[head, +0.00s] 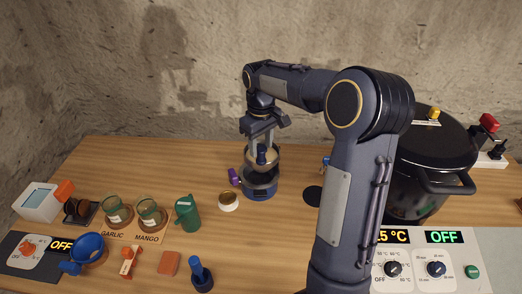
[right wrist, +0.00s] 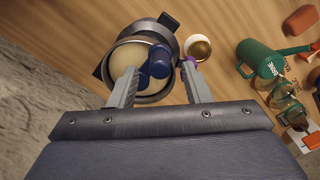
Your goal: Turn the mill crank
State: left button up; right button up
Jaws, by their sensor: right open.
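My right gripper (head: 262,150) is over the mill, pointing down and open. In the right wrist view the blue knob (right wrist: 159,60) shows between and just beyond the two spread fingertips (right wrist: 161,76); I cannot tell whether they touch it. My left gripper is not in view.
A green mug (head: 187,213) and jars on the garlic and mango labels are further left. A black pot (head: 425,165) stands at right, behind a control panel (head: 425,244).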

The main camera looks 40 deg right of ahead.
aim_at(261, 150)
jog(key=shift+r, duration=2.55)
